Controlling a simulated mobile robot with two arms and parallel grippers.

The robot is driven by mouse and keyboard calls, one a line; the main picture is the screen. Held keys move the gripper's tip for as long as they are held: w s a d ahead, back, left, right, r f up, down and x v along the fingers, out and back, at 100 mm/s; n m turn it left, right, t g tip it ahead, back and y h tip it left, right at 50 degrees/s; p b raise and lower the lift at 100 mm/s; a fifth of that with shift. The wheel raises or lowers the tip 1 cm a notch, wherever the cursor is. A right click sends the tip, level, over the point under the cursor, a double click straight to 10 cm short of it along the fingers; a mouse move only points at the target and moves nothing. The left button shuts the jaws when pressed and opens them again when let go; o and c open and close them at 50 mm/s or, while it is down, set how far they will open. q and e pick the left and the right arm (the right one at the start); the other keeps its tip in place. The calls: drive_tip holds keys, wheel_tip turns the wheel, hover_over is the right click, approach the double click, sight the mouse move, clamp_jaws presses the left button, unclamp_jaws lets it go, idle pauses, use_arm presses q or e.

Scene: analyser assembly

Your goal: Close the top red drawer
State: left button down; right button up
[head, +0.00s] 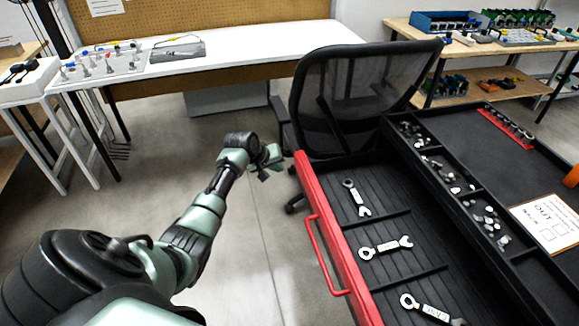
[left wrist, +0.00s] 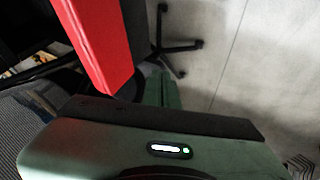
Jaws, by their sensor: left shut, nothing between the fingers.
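The top red drawer (head: 335,245) stands open in the head view, with its red front facing left and a red bar handle (head: 323,255) on it. Wrenches lie in its black ribbed compartments. My left gripper (head: 270,168) is shut and empty, just left of the drawer front's far end and apart from it in the head view. In the left wrist view the drawer's red front edge (left wrist: 95,45) shows at the upper left, beyond the green gripper body. My right gripper is not in view.
A black mesh office chair (head: 350,95) stands right behind the drawer's far end. The cabinet top (head: 500,150) holds bolt trays and a paper sign. A white workbench (head: 230,50) is at the back. The floor left of the drawer is clear.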

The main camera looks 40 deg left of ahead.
use_arm(q)
drive_tip(key=shift+w+d, duration=1.25)
drive_tip(key=shift+w, duration=0.3)
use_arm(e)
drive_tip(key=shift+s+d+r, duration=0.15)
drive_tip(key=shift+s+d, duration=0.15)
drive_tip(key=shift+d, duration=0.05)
use_arm(q)
drive_tip(key=shift+p, duration=0.3)
